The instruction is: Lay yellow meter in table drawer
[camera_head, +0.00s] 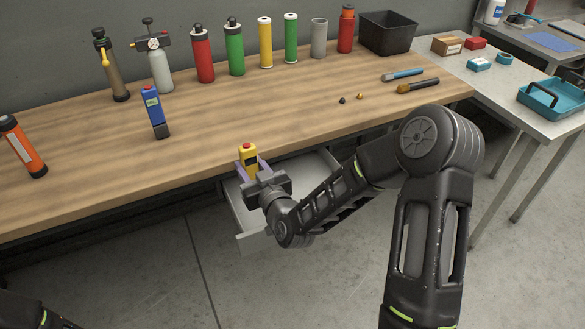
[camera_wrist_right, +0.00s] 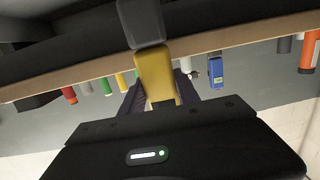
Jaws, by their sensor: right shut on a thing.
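The yellow meter (camera_head: 249,155), with a red top, is upright between the fingers of my right gripper (camera_head: 251,171), at the front edge of the wooden table. In the right wrist view the meter (camera_wrist_right: 158,78) sits between the two fingers, its grey end pointing up in the picture. The table drawer (camera_head: 240,214) is pulled open below the tabletop. My right gripper and forearm hide part of it. The visible drawer floor looks empty. Whether the meter is over the drawer or over the table edge is hard to tell. My left gripper is out of view.
A blue meter (camera_head: 155,112) stands on the wooden tabletop (camera_head: 205,125) behind the gripper. An orange cylinder (camera_head: 22,146) stands at left. Several bottles and tubes line the back, with a black bin (camera_head: 387,33). Two brushes lie at right. The tabletop's middle is mostly clear.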

